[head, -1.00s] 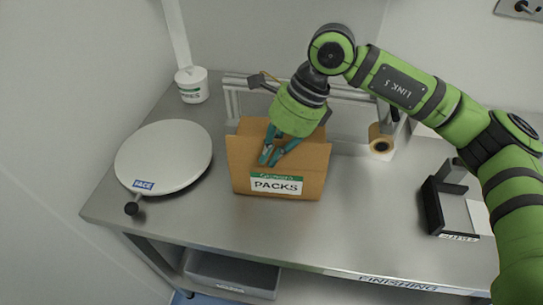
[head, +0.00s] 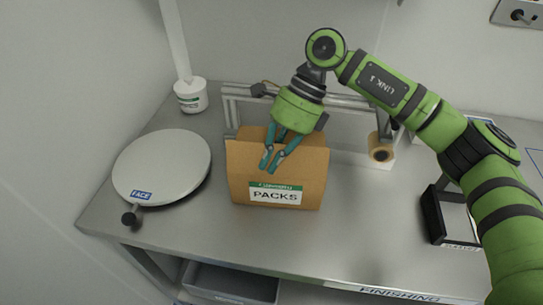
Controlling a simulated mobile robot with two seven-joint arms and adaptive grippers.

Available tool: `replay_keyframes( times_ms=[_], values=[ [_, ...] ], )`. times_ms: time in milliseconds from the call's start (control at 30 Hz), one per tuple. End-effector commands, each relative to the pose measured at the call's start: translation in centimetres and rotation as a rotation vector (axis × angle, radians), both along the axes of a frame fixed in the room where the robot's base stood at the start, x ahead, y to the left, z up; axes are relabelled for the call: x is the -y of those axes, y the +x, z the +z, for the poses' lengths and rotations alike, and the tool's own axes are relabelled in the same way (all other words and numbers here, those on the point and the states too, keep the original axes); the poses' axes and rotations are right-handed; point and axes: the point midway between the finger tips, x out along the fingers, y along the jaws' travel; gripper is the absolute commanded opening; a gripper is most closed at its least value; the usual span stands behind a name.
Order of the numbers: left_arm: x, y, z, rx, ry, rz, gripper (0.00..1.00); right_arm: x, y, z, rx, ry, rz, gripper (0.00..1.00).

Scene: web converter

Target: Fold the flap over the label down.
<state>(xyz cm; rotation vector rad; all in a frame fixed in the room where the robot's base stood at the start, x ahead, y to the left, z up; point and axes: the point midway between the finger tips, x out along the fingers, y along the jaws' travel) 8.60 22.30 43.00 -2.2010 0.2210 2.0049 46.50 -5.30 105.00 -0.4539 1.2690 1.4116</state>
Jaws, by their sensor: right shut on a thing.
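A brown cardboard box (head: 240,175) stands on the steel bench, its white and green "PACKS" label (head: 275,195) facing me. The flap (head: 305,165) over the label is upright, a plain brown panel above it. My right gripper (head: 270,167) comes down from above. Its teal fingers straddle the upper part of the flap just above the label and are shut on it. The exact contact behind the flap is hidden. The left gripper is not in view.
A round pale plate (head: 165,165) with a black knob lies left of the box. A white tub (head: 190,97) and a metal rail frame (head: 235,100) stand behind. A tape roll (head: 381,150) and a black holder (head: 436,215) are to the right. The bench front is clear.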

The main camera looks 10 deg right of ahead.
Motion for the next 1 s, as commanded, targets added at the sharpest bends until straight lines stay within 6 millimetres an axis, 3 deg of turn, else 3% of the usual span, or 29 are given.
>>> replay_keyframes(
  times_ms=[33,67,100,533,1000],
  values=[
    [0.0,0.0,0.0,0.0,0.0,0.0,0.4,0.0,0.0,0.0,0.001,0.001,0.0,0.16],
    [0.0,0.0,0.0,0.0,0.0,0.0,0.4,0.0,0.0,0.0,0.0,0.0,0.001,0.28],
    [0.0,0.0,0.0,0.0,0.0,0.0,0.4,0.0,0.0,0.0,0.0,0.0,0.001,0.33],
    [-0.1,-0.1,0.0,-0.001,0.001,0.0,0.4,0.4,0.3,0.7,0.003,0.0,-0.001,0.33],
    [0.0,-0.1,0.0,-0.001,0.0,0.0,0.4,4.5,2.9,8.3,0.004,0.002,-0.001,0.33]
  ],
)
